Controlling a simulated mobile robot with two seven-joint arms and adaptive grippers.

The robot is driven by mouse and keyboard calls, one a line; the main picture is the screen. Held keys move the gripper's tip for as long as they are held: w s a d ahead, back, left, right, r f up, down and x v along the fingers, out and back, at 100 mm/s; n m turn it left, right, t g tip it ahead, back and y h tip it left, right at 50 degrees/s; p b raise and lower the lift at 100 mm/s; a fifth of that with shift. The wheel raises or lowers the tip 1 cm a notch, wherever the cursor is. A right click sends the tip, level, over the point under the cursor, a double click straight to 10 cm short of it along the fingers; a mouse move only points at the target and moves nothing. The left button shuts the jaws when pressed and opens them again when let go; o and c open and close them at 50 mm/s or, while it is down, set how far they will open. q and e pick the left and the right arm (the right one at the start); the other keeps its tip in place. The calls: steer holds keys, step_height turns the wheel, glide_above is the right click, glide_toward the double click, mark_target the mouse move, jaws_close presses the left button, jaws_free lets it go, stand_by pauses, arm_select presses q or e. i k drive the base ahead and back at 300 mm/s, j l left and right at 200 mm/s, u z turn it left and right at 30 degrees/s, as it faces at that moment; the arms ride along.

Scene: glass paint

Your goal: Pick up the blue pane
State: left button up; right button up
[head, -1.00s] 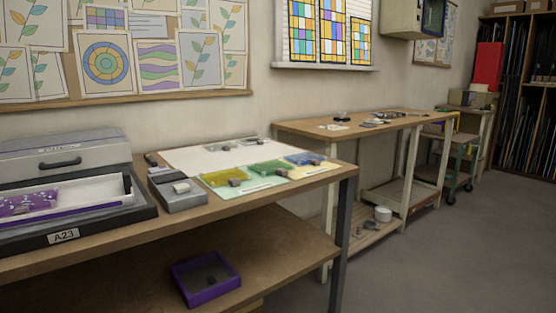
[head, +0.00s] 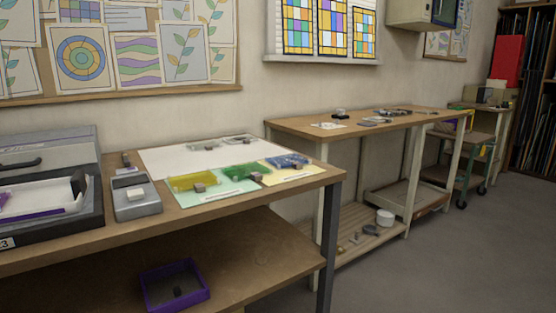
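The blue pane (head: 283,160) lies at the right end of a row of coloured panes on the near workbench, on a pale yellow sheet (head: 292,174). A small dark block sits at its right edge. A green pane (head: 236,173) lies just to its left, and a yellow pane (head: 190,181) lies further left. Neither of my grippers shows in the head view.
The near wooden workbench (head: 262,194) carries a grey device (head: 137,207) and a large grey case (head: 40,165) at the left. A purple tray (head: 207,296) sits on the lower shelf. A second bench (head: 290,126) stands behind on the right. Grey floor (head: 440,260) is open at right.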

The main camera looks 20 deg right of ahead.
mark_target(295, 161)
steer(key=l+u, duration=0.25)
steer(key=l, duration=0.9)
steer(key=l+u, duration=0.1)
steer(key=l, duration=1.05)
